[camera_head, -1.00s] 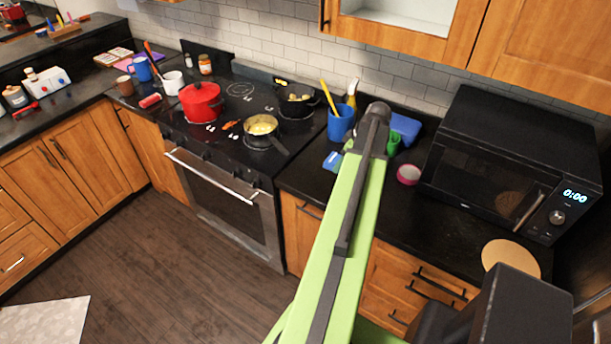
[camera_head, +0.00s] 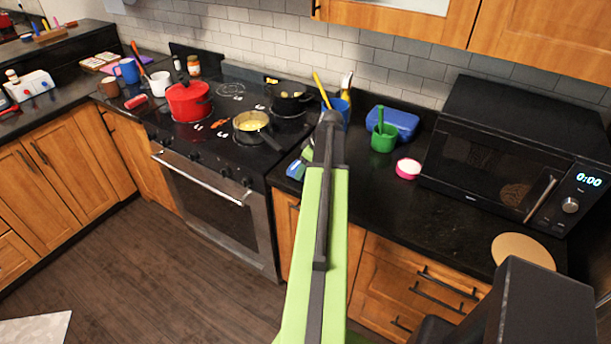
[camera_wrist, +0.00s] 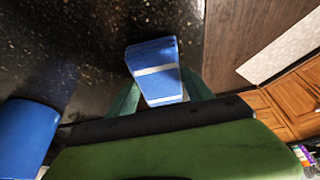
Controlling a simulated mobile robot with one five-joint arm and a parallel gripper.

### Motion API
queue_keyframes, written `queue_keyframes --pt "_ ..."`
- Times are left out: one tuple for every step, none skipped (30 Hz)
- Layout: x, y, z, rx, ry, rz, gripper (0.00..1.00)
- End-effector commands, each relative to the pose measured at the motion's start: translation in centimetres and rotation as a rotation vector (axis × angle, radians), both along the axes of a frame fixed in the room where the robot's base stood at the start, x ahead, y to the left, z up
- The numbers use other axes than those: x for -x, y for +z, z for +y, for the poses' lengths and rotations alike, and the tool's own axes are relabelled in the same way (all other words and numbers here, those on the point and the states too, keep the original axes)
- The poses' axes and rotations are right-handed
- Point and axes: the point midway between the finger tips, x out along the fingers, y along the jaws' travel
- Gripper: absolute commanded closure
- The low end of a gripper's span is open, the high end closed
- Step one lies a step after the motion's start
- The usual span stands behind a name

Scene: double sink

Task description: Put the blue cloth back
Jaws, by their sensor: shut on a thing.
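The blue cloth (camera_head: 296,170) shows as a small blue patch left of my arm, near the counter's front left corner by the stove. In the wrist view the cloth (camera_wrist: 152,54) is blue with a white stripe. It sits between the dark green fingers of my gripper (camera_wrist: 158,92), which is shut on it. The counter's edge and the floor show just to its right there. Whether the cloth touches the counter or hangs above it, I cannot tell. My arm hides most of the gripper in the head view.
A blue cup (camera_head: 341,108) with utensils stands behind my arm. A green cup (camera_head: 384,138), a blue container (camera_head: 400,122) and a pink-rimmed bowl (camera_head: 408,168) are to the right, before the microwave (camera_head: 510,150). Pans and a red pot (camera_head: 187,102) occupy the stove.

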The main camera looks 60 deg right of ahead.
Motion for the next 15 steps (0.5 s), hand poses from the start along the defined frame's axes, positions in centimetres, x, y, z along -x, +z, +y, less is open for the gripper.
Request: queue_keyframes --pt "0.00 -0.88 0.00 0.000 0.000 0.000 0.73" --pt "-0.01 -0.76 0.00 0.000 0.000 0.000 0.73" --pt "-0.01 -0.55 0.00 0.000 0.000 0.000 0.73" --pt "-0.01 -0.45 0.01 0.000 0.000 0.000 0.73" --pt "-0.01 -0.42 0.01 0.000 0.000 0.000 0.73" --pt "0.00 -0.41 0.01 0.000 0.000 0.000 0.73" --pt "0.00 -0.41 0.01 0.000 0.000 0.000 0.73" --pt "-0.01 -0.45 0.02 0.000 0.000 0.000 0.73" --pt "-0.01 -0.61 0.02 0.000 0.001 0.000 0.73" --pt "-0.01 -0.75 0.02 0.000 0.001 0.000 0.73" --pt "-0.01 -0.87 0.02 0.000 0.001 0.000 0.73" --pt "-0.02 -0.79 0.02 0.000 0.001 0.000 0.38" --pt "-0.01 -0.73 0.02 0.000 0.001 0.000 0.34" --pt "-0.02 -0.71 0.03 0.000 0.001 0.000 0.30" --pt "-0.02 -0.71 0.03 0.000 0.001 0.000 0.25"
